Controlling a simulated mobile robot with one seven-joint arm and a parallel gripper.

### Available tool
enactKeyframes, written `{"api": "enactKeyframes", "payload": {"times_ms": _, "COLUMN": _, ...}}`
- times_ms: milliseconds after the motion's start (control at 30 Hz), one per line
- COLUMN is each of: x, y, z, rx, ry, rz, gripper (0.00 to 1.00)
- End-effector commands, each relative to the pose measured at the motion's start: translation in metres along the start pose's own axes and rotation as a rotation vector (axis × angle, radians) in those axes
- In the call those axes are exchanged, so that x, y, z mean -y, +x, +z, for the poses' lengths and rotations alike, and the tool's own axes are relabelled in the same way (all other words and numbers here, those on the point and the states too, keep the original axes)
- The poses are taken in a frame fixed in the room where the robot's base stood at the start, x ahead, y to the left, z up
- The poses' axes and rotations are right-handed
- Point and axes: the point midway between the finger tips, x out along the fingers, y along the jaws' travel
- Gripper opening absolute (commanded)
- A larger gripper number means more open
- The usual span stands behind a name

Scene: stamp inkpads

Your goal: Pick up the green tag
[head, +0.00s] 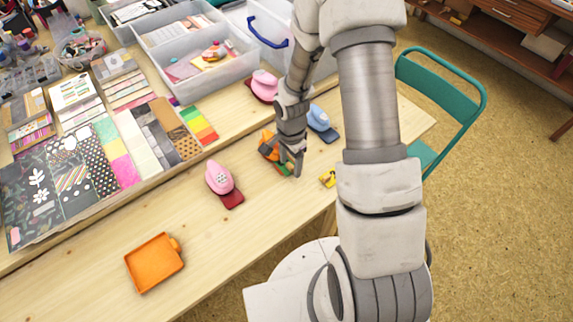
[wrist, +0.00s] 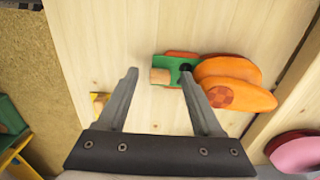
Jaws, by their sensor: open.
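The green tag (wrist: 173,63) lies on the wooden table in the wrist view, with a tan block-like part at its left end and a dark round spot near its right end. A red-orange edge shows along its far side. It touches or lies partly under an orange rounded object (wrist: 232,72) on its right. In the head view a bit of the green tag (head: 284,169) shows beside my gripper (head: 291,166). My gripper is open and empty in the wrist view (wrist: 160,74), its fingertips on either side of the tag's left part; their height above the table is unclear.
A small yellow item (head: 328,179) lies right of my gripper. A pink punch (head: 219,178), a blue punch (head: 320,119) and another pink one (head: 264,84) stand nearby. An orange tray (head: 153,262) lies at the front left. Paper sheets and clear bins fill the back.

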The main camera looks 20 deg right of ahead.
Motion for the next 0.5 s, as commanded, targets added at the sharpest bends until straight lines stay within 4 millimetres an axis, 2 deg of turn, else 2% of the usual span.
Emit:
{"api": "enactKeyframes", "payload": {"times_ms": 267, "x": 0.0002, "y": 0.0021, "z": -0.0001, "rx": 0.000, "ry": 0.000, "rz": -0.001, "gripper": 0.66}}
{"api": "enactKeyframes", "payload": {"times_ms": 500, "x": 0.0000, "y": 0.0020, "z": 0.0000, "rx": 0.000, "ry": 0.000, "rz": 0.000, "gripper": 0.23}}
